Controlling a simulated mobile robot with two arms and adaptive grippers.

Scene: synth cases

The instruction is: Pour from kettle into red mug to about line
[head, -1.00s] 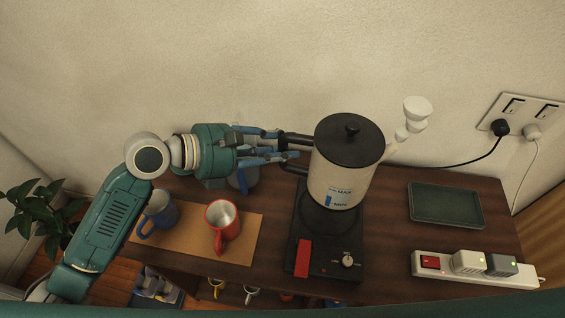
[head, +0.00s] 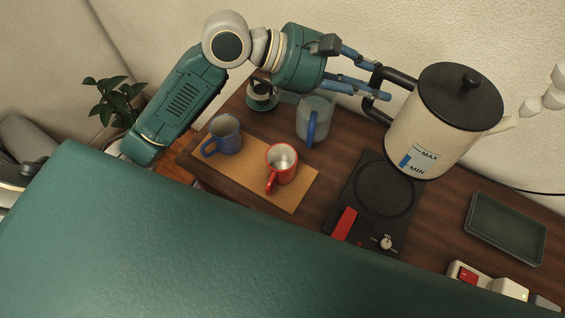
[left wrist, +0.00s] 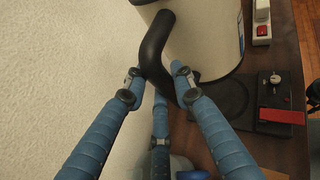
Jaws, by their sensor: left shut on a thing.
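The cream kettle (head: 432,138) has a black lid, a black handle (head: 378,92) and a gauge marked MAX and MIN, with blue near MIN. It appears upright and raised over the hot plate. Its spout (head: 505,124) points right, away from the mugs. My left gripper (head: 384,90) is shut on the kettle handle, which also shows between the fingers in the left wrist view (left wrist: 155,45). The red mug (head: 285,172) stands upright on a tan mat (head: 292,198), left of the kettle. I cannot make out a line or liquid in it. My right gripper is not in view.
A blue mug (head: 226,142) and a jug with a blue handle (head: 314,118) stand near the red mug. The black hot plate (head: 355,207) is under the kettle. A dark tray (head: 507,228) and power strip (head: 505,288) lie right. White puffs (head: 545,92) hang above the spout.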

